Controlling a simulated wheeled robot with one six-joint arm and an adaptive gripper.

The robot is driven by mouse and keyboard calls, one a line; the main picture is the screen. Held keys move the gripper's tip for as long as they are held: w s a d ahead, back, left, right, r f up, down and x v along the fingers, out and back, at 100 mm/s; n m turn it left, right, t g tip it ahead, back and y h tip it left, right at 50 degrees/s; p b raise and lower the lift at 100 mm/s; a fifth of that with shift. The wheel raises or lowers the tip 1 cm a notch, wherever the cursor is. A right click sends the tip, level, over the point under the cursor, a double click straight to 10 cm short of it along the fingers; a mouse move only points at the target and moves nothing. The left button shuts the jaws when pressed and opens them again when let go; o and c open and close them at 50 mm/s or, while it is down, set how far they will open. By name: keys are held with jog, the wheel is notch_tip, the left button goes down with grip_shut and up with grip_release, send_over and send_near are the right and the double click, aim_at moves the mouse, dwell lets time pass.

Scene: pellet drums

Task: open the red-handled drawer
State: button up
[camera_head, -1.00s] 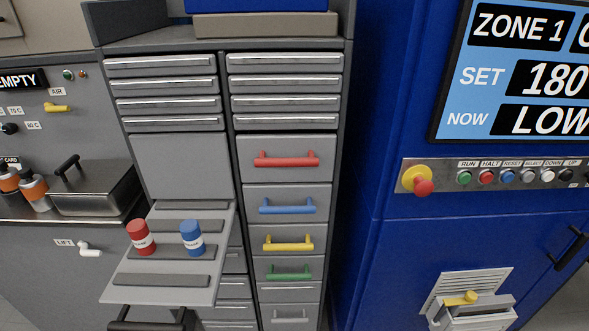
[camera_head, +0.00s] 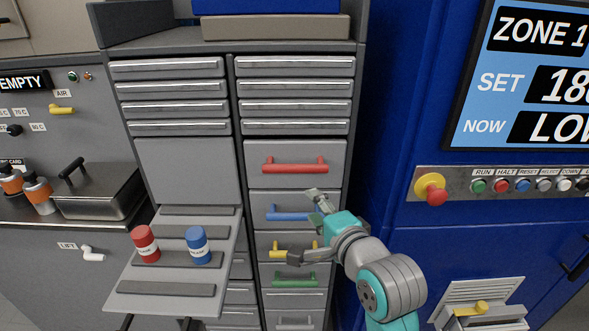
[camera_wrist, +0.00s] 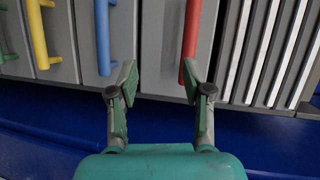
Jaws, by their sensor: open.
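The red-handled drawer (camera_head: 296,180) is the top one of the coloured-handle drawers in the right column of the grey cabinet. It looks flush and shut. Its red handle (camera_head: 295,165) is a horizontal bar; in the wrist view the red handle (camera_wrist: 191,35) runs up the picture, right of centre. My gripper (camera_head: 304,226) is open, in front of the blue and yellow drawers, below the red handle. In the wrist view my gripper (camera_wrist: 158,78) has its right finger by the red handle's near end and its left finger by the blue handle's. Nothing is between the fingers.
The blue handle (camera_head: 286,214), yellow handle (camera_head: 280,252) and green handle (camera_head: 295,281) are below the red one. A pull-out shelf (camera_head: 130,301) at left holds a red jar (camera_head: 145,243) and a blue jar (camera_head: 197,245). A blue machine (camera_head: 480,235) stands close on the right.

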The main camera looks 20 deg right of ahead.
jog(key=m, duration=0.1)
send_near(297, 171)
jog(key=x, duration=1.1)
jog(key=shift+w, duration=0.2)
grip_shut()
